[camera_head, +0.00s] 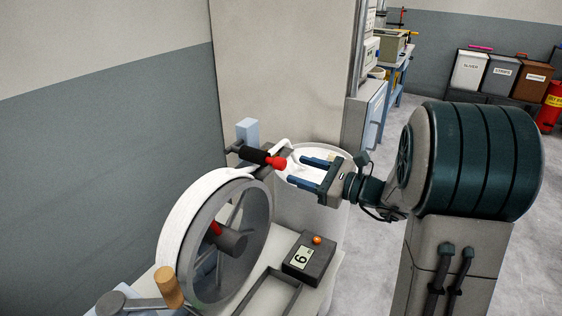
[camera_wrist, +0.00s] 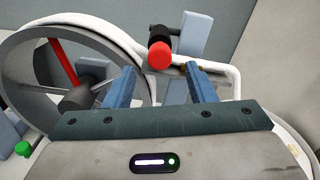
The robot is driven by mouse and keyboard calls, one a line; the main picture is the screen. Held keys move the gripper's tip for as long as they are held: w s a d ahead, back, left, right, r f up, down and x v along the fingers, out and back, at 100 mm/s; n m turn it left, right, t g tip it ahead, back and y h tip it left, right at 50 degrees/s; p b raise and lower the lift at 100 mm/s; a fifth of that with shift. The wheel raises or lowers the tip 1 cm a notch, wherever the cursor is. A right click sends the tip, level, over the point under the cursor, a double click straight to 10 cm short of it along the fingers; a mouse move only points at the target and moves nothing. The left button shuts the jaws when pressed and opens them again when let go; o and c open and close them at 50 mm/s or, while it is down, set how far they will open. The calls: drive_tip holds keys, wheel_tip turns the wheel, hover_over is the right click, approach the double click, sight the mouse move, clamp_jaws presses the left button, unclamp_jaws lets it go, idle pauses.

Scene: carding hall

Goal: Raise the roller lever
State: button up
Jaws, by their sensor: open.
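The roller lever (camera_head: 250,155) is a black grip ending in a red knob (camera_head: 279,163). It sticks out beside a light blue block (camera_head: 247,130), above the big wheel, pointing towards my gripper. In the wrist view the red knob (camera_wrist: 160,56) shows end-on, between the lines of my two fingers and just beyond their tips. My gripper (camera_head: 297,171) is open and empty, its blue fingers pointing left at the knob. The fingertips look slightly apart from the knob; contact cannot be told.
A large grey wheel (camera_head: 262,210) wrapped in white sliver (camera_head: 180,215) stands below the lever. A wooden crank handle (camera_head: 168,287) and a dark counter box (camera_head: 309,259) are in front. A green knob (camera_wrist: 22,148) shows in the wrist view.

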sight(284, 166)
drive_tip(key=p+x, duration=0.1)
drive_tip(key=x, duration=0.5)
drive_tip(key=shift+w+a, duration=0.1)
drive_tip(key=shift+a, duration=0.15)
